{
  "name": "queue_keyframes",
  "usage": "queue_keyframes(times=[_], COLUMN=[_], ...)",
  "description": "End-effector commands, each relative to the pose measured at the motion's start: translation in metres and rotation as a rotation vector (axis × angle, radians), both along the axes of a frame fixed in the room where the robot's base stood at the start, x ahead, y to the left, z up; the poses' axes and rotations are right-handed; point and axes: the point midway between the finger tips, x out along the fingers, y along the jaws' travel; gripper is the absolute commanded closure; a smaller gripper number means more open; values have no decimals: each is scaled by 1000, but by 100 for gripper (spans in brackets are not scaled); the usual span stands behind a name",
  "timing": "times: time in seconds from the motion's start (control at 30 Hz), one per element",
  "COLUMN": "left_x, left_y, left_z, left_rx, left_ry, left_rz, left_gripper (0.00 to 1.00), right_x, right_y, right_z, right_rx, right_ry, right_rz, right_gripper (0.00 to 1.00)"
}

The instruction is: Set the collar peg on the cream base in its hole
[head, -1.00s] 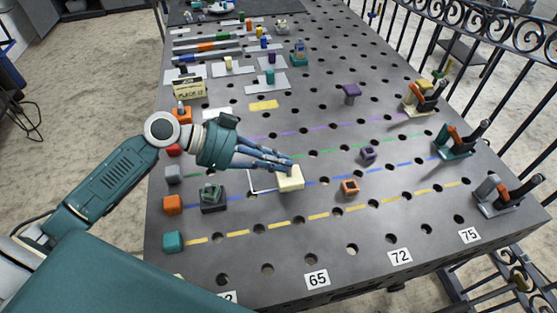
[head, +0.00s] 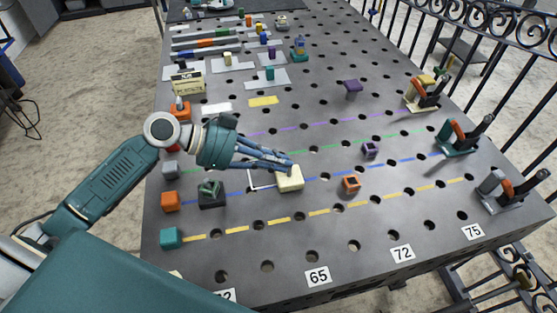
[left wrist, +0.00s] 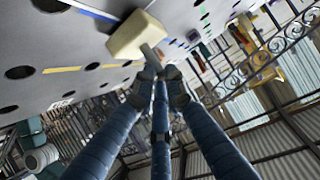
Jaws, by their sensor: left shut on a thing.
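The cream base (head: 290,181) is a pale block at the middle of the grey perforated table (head: 330,225), just right of a white corner mark (head: 252,184). My left gripper (head: 290,166) is at its top, with its blue fingers reaching in from the left. In the left wrist view the fingers (left wrist: 160,74) are shut around a grey peg (left wrist: 151,58) that stands out of the cream base (left wrist: 137,35). The collar is hidden by the fingers. I cannot tell whether the base rests on the table or hangs just above it. My right gripper is out of view.
An orange block (head: 351,185) and a purple one (head: 370,149) stand to the right. A dark block with a green top (head: 211,194) is at the left. Toggle clamps (head: 464,137) line the right edge. Many holes and coloured dashed lines cover the table.

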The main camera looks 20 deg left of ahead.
Motion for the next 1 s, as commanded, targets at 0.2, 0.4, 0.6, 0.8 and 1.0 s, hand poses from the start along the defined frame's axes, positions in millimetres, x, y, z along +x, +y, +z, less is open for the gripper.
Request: queue_keyframes(times=[0.2, 0.4, 0.6, 0.8, 1.0], left_x=[1, 1, 0, -1, -10], left_y=[0, 0, 0, 1, 18], left_z=[-3, -6, -6, -8, 2], left_rx=[-3, -3, -1, 2, 3], left_ry=[-3, -3, -2, 2, 2], left_rz=[1, 1, 0, 0, 2], left_gripper=[100, 84, 66, 66, 66], right_x=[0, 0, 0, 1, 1], right_y=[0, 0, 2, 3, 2], right_z=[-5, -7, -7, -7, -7], right_rx=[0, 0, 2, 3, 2], right_ry=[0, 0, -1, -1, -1], right_rz=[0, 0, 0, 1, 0], right_gripper=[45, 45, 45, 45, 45])
